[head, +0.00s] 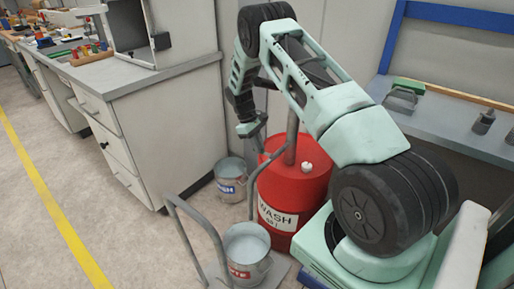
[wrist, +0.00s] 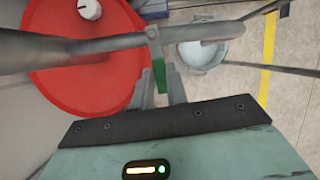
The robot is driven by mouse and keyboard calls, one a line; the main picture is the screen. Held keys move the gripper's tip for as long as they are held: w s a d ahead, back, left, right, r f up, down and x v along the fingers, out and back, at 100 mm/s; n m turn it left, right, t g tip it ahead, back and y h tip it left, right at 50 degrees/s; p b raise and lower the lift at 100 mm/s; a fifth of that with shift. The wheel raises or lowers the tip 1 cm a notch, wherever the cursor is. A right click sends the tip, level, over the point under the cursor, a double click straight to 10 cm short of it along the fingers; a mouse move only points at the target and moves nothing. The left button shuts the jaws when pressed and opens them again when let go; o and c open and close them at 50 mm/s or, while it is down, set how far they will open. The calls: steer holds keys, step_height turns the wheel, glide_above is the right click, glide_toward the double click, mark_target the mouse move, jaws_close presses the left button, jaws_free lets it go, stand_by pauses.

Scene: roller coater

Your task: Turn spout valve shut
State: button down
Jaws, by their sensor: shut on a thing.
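In the wrist view a grey spout pipe (wrist: 105,45) runs from the left over the red drum (wrist: 60,70). Its outer end (wrist: 215,29) reaches over a bucket (wrist: 203,57). The green valve handle (wrist: 160,76) hangs off the pipe, between the fingers of my gripper (wrist: 160,88), which is shut on it. The handle points from the pipe toward my gripper, across the pipe's line. In the head view my gripper (head: 258,142) is beside the red drum (head: 292,190); the green handle cannot be made out there.
A bucket (head: 247,250) stands in front of the drum, by a grey tubular rail (head: 205,222). Another bucket (head: 230,180) stands on the floor left of the drum. A workbench (head: 160,115) is behind at left. Open floor lies left, with a yellow line (head: 50,195).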

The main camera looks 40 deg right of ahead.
steer(key=shift+d+m+y, duration=0.3)
steer(key=shift+m, duration=0.3)
steer(key=c, duration=1.4)
jaws_free()
steer(key=b+v, duration=0.1)
steer(key=v, duration=1.6)
steer(key=shift+w+r, duration=0.15)
steer(key=shift+r, duration=0.1)
